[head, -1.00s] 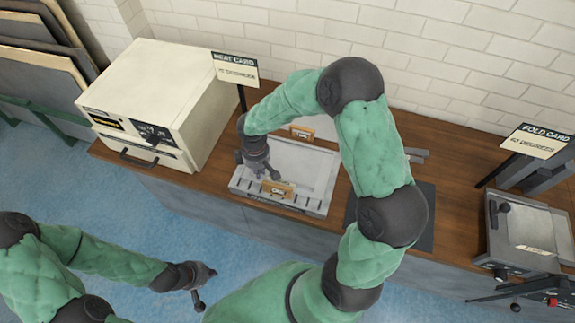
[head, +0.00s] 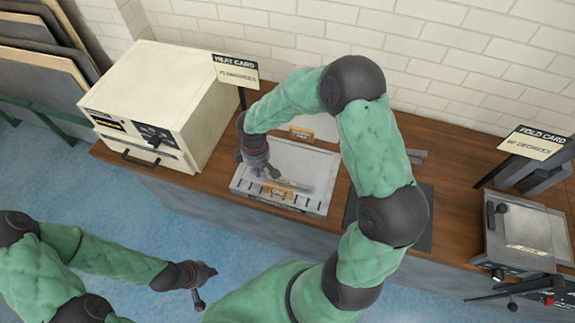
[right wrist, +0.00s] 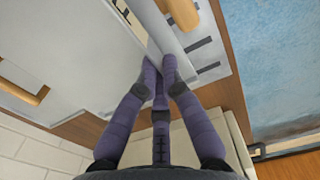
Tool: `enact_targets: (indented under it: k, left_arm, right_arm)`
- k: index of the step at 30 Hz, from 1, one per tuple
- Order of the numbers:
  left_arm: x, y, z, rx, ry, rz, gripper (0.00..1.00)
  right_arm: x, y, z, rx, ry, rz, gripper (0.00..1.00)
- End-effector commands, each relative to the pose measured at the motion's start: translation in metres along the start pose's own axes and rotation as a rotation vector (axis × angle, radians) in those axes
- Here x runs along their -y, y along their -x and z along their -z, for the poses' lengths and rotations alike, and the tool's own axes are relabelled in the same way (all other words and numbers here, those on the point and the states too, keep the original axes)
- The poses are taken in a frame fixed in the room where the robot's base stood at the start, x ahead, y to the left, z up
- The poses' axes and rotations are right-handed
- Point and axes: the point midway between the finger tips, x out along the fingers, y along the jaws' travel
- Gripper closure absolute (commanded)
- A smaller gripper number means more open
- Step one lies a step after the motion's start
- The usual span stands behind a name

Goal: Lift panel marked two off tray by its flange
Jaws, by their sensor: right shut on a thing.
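A pale tray (head: 238,184) with dark slots along its front sits on the wooden bench. Thin grey-white panel material lies on it, with an orange-brown tag (head: 280,193) near the front edge and another tag (head: 301,133) at the back; I cannot read their marks. My right gripper (head: 268,172) reaches down just behind the front tag. In the right wrist view its fingers (right wrist: 160,75) are together on the thin edge of a pale panel (right wrist: 90,45). The part between the fingertips is hidden. My left gripper (head: 203,287) hangs over the blue floor, fingers spread and empty.
A cream heater box (head: 165,95) stands left of the tray, with a heat card (head: 236,70) on a post between them. A dark mat (head: 352,212) lies to the right, partly behind my right arm. A folding machine (head: 525,232) and fold card (head: 535,143) stand far right.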

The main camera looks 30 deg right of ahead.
Motion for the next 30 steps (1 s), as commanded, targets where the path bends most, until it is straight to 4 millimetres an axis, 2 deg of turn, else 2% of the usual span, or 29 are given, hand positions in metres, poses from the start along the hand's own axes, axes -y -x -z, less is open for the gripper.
enact_targets:
  k: [19,30]
  left_arm:
    - [-0.004,0.01,0.0,0.0,0.0,0.0,1.0]
    - [-0.008,0.023,-0.001,0.0,0.0,0.0,1.0]
  right_arm:
    - [0.0,0.015,0.0,-0.001,0.0,-0.001,1.0]
    - [-0.001,0.034,0.0,-0.001,0.0,-0.001,1.0]
